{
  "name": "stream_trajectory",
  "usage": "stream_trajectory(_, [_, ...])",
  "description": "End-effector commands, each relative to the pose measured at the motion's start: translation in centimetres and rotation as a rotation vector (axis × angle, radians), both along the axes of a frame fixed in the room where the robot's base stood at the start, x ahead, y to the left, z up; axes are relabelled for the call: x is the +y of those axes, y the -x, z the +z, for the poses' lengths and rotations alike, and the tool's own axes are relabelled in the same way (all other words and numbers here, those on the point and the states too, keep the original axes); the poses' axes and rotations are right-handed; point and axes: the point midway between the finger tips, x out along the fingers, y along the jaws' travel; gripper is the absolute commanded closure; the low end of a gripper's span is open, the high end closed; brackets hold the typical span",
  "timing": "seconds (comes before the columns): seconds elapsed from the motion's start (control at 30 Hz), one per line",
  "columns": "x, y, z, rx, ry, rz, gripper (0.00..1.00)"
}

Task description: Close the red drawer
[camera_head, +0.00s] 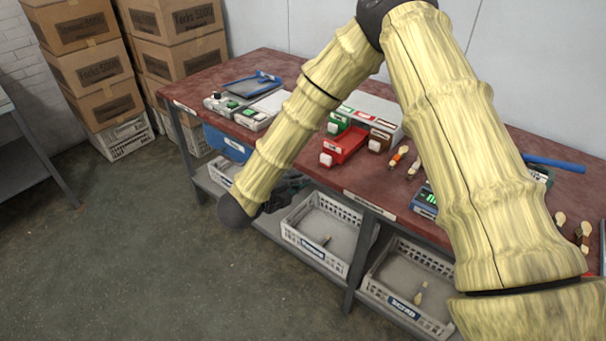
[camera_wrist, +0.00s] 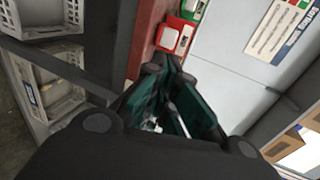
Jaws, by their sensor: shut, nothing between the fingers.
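The red drawer (camera_head: 345,146) belongs to a small white drawer unit (camera_head: 374,106) on the red-brown table. It sticks out toward the table's front edge, farther than the green and brown drawers beside it. In the wrist view, the red drawer (camera_wrist: 174,39) shows its white-labelled front beyond my fingertips. My gripper (camera_wrist: 168,76) is shut and empty, apart from the drawer as far as I can tell. In the head view my gripper (camera_head: 291,184) is low at the table's front edge, partly hidden behind my arm.
The green drawer (camera_head: 340,122) and brown drawer (camera_head: 380,137) neighbour the red one. A blue tray (camera_head: 262,78) and white boxes stand at the left. Spoons lie to the right. White crates (camera_head: 319,232) sit on the lower shelf. Floor in front is clear.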

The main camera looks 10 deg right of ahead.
Motion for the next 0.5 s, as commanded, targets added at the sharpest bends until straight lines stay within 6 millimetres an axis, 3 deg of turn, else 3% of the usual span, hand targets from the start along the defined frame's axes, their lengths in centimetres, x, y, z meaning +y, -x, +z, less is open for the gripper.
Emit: stream_trajectory(0.5, [-6.5,-5.0,-2.4,0.001,0.001,0.000,1.00])
